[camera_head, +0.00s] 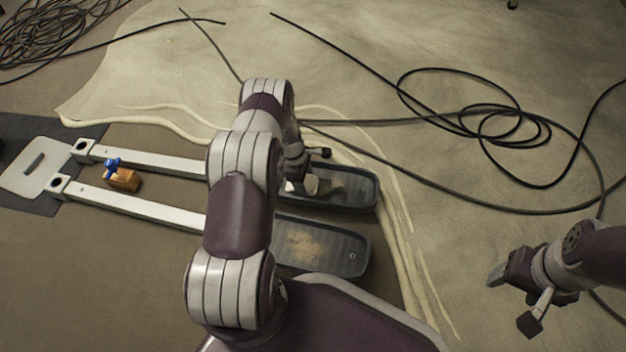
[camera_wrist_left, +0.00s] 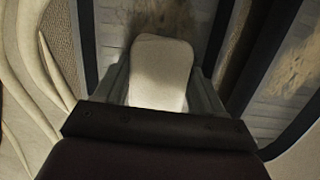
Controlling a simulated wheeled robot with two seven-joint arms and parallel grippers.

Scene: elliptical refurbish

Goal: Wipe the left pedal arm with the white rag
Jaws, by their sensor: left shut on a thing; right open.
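My left gripper (camera_head: 298,184) is shut on the white rag (camera_head: 310,184), over the far dark pedal (camera_head: 358,192). The left wrist view shows the rag (camera_wrist_left: 160,72) between the two fingers, with a brownish dusty patch on the pedal (camera_wrist_left: 115,22) beyond it. Whether the rag touches the pedal is not clear. Two pale pedal arms, a far one (camera_head: 165,162) and a near one (camera_head: 140,206), run left from the pedals, their right ends hidden behind my left arm. My right gripper (camera_head: 500,276) is open and empty at the right, away from the pedals.
The near pedal (camera_head: 345,252) has a tan dusty patch. An orange-brown block (camera_head: 125,180) with a blue item (camera_head: 112,166) lies between the pedal arms. A pale plate (camera_head: 35,168) lies at the left. Black cables (camera_head: 480,125) loop across the floor at the upper right.

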